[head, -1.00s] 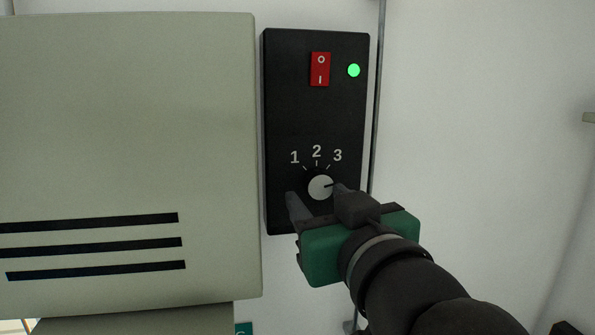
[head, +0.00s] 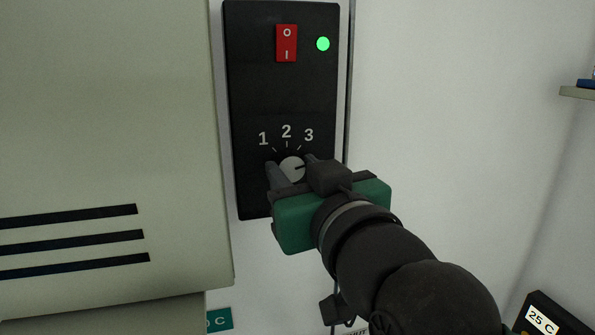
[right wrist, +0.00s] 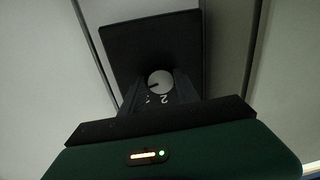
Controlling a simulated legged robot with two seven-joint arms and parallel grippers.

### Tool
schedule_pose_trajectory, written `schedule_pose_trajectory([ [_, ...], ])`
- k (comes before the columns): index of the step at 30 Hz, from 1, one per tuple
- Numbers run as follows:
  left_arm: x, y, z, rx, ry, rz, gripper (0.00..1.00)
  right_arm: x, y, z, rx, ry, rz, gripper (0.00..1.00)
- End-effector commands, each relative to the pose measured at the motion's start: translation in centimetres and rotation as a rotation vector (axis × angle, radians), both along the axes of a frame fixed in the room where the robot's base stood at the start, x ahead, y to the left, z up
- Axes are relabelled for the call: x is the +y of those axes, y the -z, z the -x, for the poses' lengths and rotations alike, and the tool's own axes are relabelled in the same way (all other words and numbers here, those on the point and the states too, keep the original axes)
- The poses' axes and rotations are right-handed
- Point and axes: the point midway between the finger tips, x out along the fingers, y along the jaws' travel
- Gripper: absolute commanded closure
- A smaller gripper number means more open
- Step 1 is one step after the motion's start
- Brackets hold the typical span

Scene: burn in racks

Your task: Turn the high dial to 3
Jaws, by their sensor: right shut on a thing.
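The black control panel (head: 285,95) has a high dial (head: 291,169), a round grey knob with a dark pointer line, below printed marks 1, 2 and 3. The pointer faces right and slightly up, lower than the tick for 3. My right gripper (head: 290,172) is shut on the dial, one finger on each side of it. In the right wrist view the dial (right wrist: 160,82) sits between the fingertips, and part of the printed marks shows below it. My left gripper is not in view.
A red rocker switch (head: 286,43) and a lit green lamp (head: 323,44) are higher on the panel. A large pale cabinet front (head: 100,120) with dark slots stands close on the left. A dark box labelled 25 C (head: 543,320) is at lower right.

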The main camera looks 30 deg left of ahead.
Motion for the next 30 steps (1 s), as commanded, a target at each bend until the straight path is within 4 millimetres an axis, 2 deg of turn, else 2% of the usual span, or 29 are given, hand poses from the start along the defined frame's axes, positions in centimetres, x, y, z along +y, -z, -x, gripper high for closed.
schedule_pose_trajectory([
  [6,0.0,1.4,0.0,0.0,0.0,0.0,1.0,-0.2,0.7,-0.4,0.043,0.008,-0.029,1.0],
  [13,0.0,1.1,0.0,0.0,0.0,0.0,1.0,-0.1,0.4,-0.3,0.054,0.005,-0.033,1.0],
  [14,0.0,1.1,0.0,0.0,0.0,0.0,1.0,-0.1,0.4,-0.3,0.054,0.005,-0.033,0.61],
  [18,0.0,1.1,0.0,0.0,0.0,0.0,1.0,-0.1,0.3,-0.3,0.053,0.005,-0.035,0.43],
  [19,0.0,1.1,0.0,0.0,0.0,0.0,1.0,-0.1,0.3,-0.3,0.053,0.006,-0.035,0.41],
  [30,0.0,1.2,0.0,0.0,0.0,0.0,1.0,-0.2,0.2,-0.3,0.05,0.006,-0.037,0.41],
])
